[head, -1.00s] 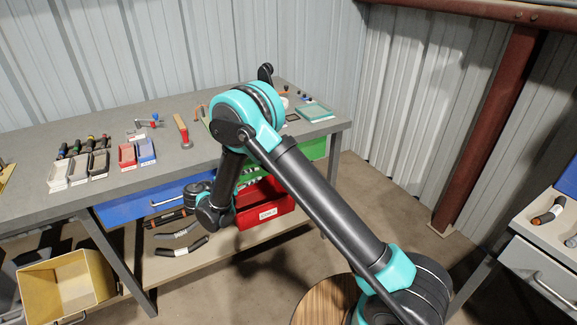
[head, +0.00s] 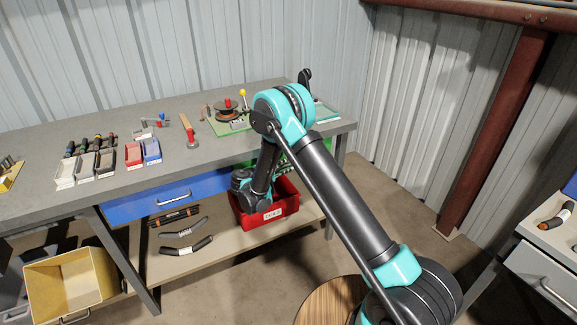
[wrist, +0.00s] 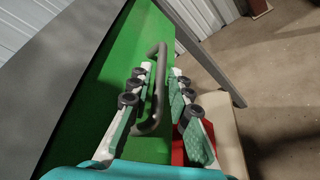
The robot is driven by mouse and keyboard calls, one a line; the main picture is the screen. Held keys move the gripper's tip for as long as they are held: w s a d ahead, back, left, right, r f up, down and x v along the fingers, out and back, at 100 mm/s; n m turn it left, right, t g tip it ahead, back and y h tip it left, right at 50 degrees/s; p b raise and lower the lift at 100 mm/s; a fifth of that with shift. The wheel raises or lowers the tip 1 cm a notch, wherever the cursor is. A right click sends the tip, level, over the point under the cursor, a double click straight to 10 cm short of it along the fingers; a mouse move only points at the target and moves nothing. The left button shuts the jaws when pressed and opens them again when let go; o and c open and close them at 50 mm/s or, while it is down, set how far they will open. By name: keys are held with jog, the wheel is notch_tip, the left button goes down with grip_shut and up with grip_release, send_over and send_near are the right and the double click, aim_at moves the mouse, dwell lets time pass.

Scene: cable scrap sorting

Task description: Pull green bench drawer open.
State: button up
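The green drawer (wrist: 98,98) fills the middle left of the wrist view, with a grey bar handle (wrist: 161,88) on its front. The drawer looks shut under the bench top. My gripper (wrist: 160,73) is open, with one padded finger on each side of the handle. The right finger stands apart from the bar; I cannot tell whether the left one touches it.
The red bin (head: 283,208) stands on the lower shelf below my wrist. The blue drawer (head: 135,207) is to the left. Tools and small bins lie on the grey bench top (head: 50,195). A bench leg (wrist: 212,70) is close on the right in the wrist view.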

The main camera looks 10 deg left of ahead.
jog(key=shift+w+d+f, duration=0.1)
jog(key=shift+w+d, duration=0.2)
jog(key=shift+w, duration=0.1)
grip_shut()
